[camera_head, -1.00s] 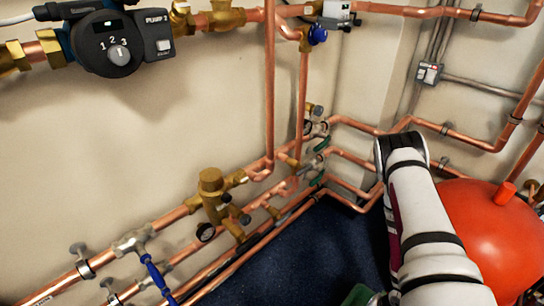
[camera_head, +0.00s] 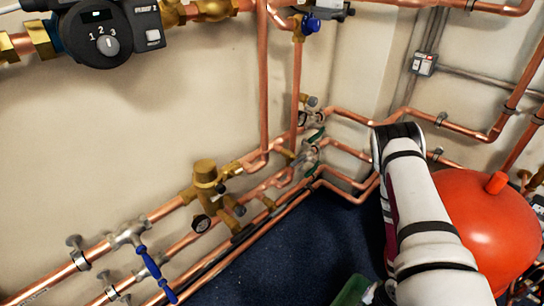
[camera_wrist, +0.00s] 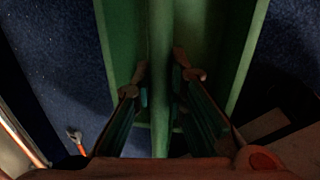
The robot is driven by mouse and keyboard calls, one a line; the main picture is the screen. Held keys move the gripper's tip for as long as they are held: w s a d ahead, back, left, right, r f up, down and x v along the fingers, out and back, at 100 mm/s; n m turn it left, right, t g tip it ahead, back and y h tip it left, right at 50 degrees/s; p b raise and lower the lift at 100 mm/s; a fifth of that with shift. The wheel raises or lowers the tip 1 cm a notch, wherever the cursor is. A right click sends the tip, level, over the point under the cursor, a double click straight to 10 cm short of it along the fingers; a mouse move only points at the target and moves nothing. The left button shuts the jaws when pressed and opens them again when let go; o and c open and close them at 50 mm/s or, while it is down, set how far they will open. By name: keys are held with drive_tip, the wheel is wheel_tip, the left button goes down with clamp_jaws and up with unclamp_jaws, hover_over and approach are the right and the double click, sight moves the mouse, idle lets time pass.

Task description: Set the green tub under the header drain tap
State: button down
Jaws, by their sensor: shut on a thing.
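The green tub (camera_head: 350,292) shows only in part at the bottom edge of the head view, beside my arm. In the wrist view the tub (camera_wrist: 117,35) fills the upper middle, with a raised green bar running down its centre. My gripper (camera_wrist: 162,82) has one finger on each side of this bar and is shut on it. My gripper is out of sight in the head view.
Copper pipes (camera_head: 270,222) run low along the left wall into the corner. A blue lever valve (camera_head: 150,262) juts out at lower left. A red round vessel (camera_head: 485,225) stands right of my arm. Dark blue floor (camera_head: 290,255) is clear between pipes and arm.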

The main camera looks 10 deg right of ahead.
drive_tip(key=w+a+r+m+h, duration=0.1)
drive_tip(key=w+a+r+m, duration=0.2)
drive_tip(key=r+m, duration=0.5)
drive_tip(key=w+a+r+m+g+h, duration=0.1)
drive_tip(key=w+a+r+m, duration=0.3)
drive_tip(key=r, duration=1.7)
drive_tip(key=w+a+r+m+h, duration=0.1)
drive_tip(key=w+a+r+m, duration=0.3)
drive_tip(key=r+m, duration=0.9)
drive_tip(key=a+r, duration=0.1)
drive_tip(key=a, duration=0.2)
drive_tip(key=shift+w+a+r+m+g+h, duration=0.25)
drive_tip(key=shift+r+m+g+h, duration=0.05)
drive_tip(key=shift+r+m+g, duration=0.1)
drive_tip(key=shift+s+f, duration=0.1)
drive_tip(key=shift+f, duration=0.1)
